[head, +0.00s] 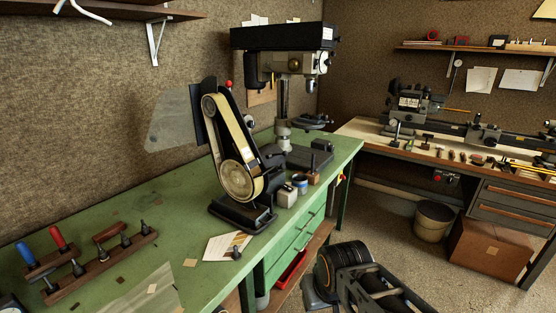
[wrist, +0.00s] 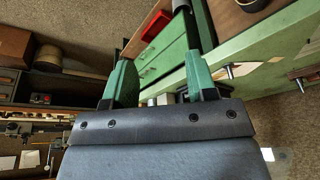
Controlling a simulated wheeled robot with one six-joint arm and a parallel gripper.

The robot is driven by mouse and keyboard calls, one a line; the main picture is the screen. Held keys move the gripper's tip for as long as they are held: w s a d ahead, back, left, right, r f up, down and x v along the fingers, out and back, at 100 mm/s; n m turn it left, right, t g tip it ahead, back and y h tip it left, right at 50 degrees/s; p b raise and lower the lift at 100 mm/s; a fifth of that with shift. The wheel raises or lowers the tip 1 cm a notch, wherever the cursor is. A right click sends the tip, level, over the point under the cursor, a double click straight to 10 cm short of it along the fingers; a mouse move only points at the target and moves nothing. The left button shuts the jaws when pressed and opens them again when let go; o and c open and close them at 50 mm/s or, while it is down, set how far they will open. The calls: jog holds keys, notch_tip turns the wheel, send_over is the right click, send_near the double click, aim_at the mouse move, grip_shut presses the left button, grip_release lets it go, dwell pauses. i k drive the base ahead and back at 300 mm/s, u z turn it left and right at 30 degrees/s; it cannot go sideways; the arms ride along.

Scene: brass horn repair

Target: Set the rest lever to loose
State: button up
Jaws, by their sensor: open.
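A small red ball knob (head: 228,84) stands at the upper back of the black belt grinder (head: 245,150) on the green bench. A lathe (head: 410,104) with small fittings stands on the far bench at the right. I cannot tell which small part is the rest lever, nor its setting. My gripper (wrist: 158,62) shows two green fingers spread apart in the wrist view, with nothing between them. It is apart from both machines. In the head view my dark folded arm is at the bottom, and the fingers cannot be made out.
The green bench (head: 130,225) also bears a drill press (head: 285,65), small jars (head: 288,195), a paper card (head: 226,246) and a wooden tool rack (head: 100,262). A bin (head: 434,222) and a brown box (head: 488,248) stand on the floor. Open floor lies between the benches.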

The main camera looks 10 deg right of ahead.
aim_at(285, 154)
jog(key=u, duration=0.3)
jog(key=i, duration=0.85)
jog(key=z, duration=0.2)
